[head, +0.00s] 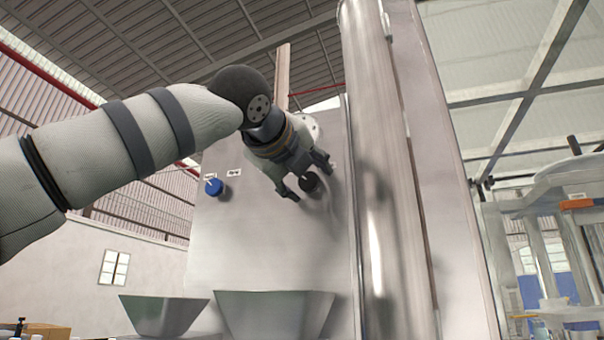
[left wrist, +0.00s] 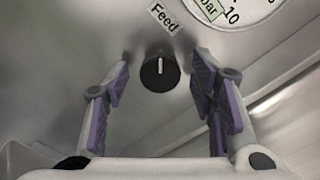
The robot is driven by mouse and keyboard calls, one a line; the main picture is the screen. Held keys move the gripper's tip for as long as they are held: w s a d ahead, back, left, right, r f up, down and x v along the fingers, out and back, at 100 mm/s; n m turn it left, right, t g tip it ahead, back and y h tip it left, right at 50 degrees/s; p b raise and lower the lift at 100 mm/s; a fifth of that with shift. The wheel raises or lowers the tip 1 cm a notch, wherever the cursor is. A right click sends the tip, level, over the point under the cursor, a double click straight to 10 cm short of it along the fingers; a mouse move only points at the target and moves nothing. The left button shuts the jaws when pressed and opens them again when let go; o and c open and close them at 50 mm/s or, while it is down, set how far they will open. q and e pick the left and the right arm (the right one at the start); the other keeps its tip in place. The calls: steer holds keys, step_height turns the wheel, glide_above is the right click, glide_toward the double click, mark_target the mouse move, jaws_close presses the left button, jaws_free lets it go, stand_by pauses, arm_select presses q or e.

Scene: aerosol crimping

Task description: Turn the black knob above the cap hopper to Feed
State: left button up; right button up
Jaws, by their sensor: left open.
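The black knob (head: 309,183) is on the upright grey panel, above the right one of two metal bins. In the left wrist view the knob (left wrist: 160,76) has a white line pointing up in the picture, roughly toward the slanted Feed label (left wrist: 163,17). My left gripper (head: 305,180) is open, reaching in from the upper left to the knob. In the left wrist view its fingers (left wrist: 164,64) stand on either side of the knob, with gaps showing on both sides. My right gripper is not in view.
A blue knob (head: 214,187) with a small label (head: 234,174) is left on the panel (head: 255,245). A round gauge (left wrist: 245,8) is close above right of the black knob. A metal column (head: 378,200) stands right. The left bin (head: 163,315) and right bin (head: 275,315) are below.

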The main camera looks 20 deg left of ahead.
arm_select(q)
steer(key=s, duration=1.2)
steer(key=shift+a, duration=0.2)
steer(key=shift+w, duration=0.1)
